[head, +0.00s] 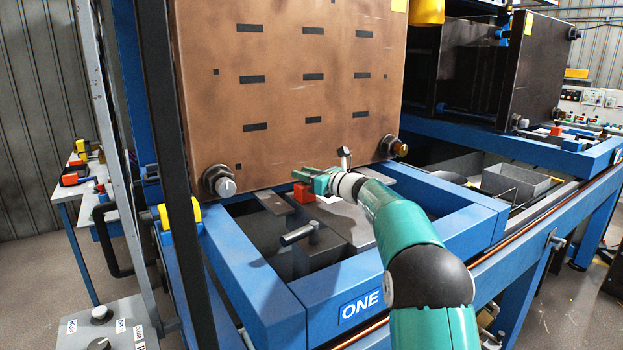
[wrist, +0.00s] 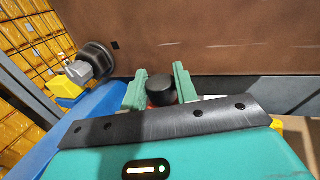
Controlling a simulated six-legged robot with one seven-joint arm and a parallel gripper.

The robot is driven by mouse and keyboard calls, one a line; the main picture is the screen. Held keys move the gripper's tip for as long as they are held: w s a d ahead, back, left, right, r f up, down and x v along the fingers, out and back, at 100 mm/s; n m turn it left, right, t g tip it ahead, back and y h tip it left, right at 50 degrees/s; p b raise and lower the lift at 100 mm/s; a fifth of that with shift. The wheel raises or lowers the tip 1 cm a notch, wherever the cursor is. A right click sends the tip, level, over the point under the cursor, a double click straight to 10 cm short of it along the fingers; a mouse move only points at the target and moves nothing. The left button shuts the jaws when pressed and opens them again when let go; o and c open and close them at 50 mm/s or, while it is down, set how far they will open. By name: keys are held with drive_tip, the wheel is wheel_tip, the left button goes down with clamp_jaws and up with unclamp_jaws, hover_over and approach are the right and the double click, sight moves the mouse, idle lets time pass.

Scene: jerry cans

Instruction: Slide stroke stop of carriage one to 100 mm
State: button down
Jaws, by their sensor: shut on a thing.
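The blue carriage frame marked ONE (head: 362,306) stands in front of a large brown plate in the head view. A small red block (head: 303,192), apparently the stroke stop, sits on the carriage below the plate. In the wrist view a round black knob (wrist: 160,88) stands between the two green fingers of my gripper (wrist: 160,78), with a bit of red under it. My gripper (head: 303,175) is shut on this knob. The block's lower part is mostly hidden in the wrist view, and no millimetre scale is readable.
The brown plate (head: 290,80) rises close behind my gripper, with bolts at its lower corners. A grey T-shaped handle (head: 300,234) stands up in front of the block. A dark post (head: 172,150) crosses the left side. A second blue frame (head: 480,138) stands at the right.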

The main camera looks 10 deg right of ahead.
drive_tip(key=shift+w, duration=0.1)
drive_tip(key=c, duration=1.1)
unclamp_jaws()
drive_tip(key=v, duration=1.3)
drive_tip(key=shift+s+d, duration=0.15)
drive_tip(key=shift+s, duration=0.2)
